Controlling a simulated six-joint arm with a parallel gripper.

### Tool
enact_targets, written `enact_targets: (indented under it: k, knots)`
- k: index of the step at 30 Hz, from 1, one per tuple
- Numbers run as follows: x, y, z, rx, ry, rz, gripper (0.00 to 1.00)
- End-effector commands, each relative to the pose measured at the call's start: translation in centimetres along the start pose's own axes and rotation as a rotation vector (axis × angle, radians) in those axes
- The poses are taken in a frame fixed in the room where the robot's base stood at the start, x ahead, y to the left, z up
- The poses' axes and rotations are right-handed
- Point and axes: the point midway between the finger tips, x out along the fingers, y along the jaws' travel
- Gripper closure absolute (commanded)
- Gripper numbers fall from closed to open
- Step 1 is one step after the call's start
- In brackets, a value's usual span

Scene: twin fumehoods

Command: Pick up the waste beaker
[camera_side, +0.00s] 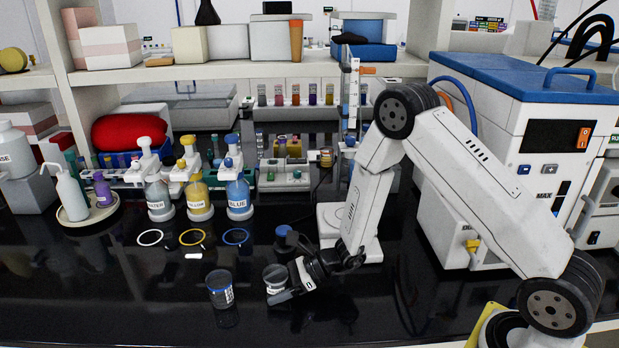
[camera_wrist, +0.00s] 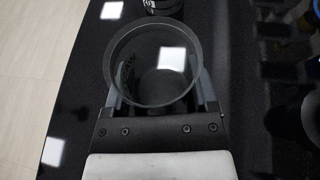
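A small clear beaker (camera_side: 275,276) with a white label stands at the front middle of the black bench. My gripper (camera_side: 284,288) is low beside it from the right, one finger along its front. In the wrist view the beaker's round rim (camera_wrist: 152,28) lies between the two fingers of my gripper (camera_wrist: 158,88), one on each side. I cannot tell whether the fingers press on it. A second beaker (camera_side: 220,289), dark with a white label, stands just left of it; a labelled vessel (camera_wrist: 162,5) shows at the wrist view's top edge. I cannot read which is marked waste.
A blue-topped item (camera_side: 285,238) stands close behind the gripper. White (camera_side: 150,237), yellow (camera_side: 192,237) and blue rings (camera_side: 236,236) lie behind left, before several dispenser bottles (camera_side: 198,193). A large white-and-blue machine (camera_side: 500,130) stands right. The front left bench is clear.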

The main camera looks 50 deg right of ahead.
Motion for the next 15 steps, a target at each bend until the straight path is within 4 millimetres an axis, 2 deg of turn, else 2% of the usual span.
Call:
enact_targets:
  k: [1,4,15]
  knots:
    - [-0.01,0.01,-0.01,0.0,0.0,0.0,0.51]
    - [-0.01,0.01,-0.01,0.0,0.0,0.0,0.83]
    - [-0.09,-0.01,0.22,-0.001,0.0,0.0,0.84]
